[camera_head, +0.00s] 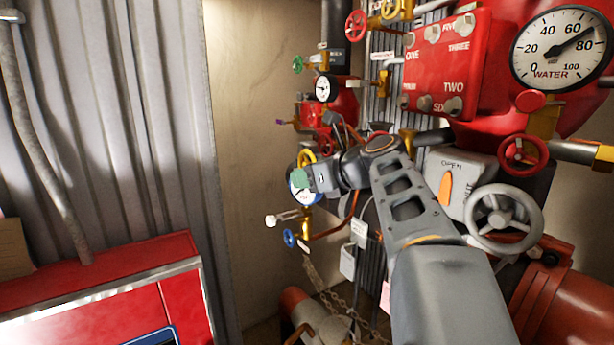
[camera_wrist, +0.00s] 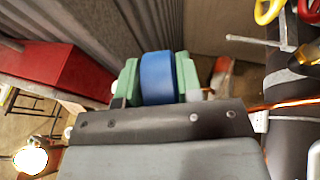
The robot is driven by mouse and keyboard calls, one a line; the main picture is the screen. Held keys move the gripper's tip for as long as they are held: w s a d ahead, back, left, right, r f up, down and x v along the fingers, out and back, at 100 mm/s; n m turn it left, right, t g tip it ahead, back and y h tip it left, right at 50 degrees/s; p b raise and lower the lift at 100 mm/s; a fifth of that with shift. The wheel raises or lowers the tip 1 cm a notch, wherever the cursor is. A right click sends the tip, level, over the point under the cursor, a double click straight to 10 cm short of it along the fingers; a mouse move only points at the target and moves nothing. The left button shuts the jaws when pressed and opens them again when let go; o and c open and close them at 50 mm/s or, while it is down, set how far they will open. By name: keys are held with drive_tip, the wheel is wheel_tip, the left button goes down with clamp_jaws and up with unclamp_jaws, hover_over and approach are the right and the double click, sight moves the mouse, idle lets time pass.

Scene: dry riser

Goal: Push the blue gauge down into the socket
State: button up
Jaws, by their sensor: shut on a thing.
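The blue gauge (camera_wrist: 157,78) shows in the wrist view, held between the two green fingers of my gripper (camera_wrist: 158,82). In the head view the gauge (camera_head: 306,192) has a white face and a blue rim, partly covered by my gripper (camera_head: 299,179). It sits above a brass fitting (camera_head: 305,220) on the pipework. The socket itself cannot be made out, and I cannot tell whether the gauge touches the fitting below it.
A yellow handwheel (camera_head: 307,157) is close behind my gripper. A grey handwheel (camera_head: 503,218) and red panel (camera_head: 447,62) stand to the right. A red cabinet (camera_head: 110,280) stands at left. The wall between is bare.

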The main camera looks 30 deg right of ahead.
drive_tip(key=shift+f+b, duration=0.3)
drive_tip(key=shift+f, duration=0.2)
idle(0.3)
drive_tip(key=o, duration=1.1)
drive_tip(key=shift+c, duration=0.2)
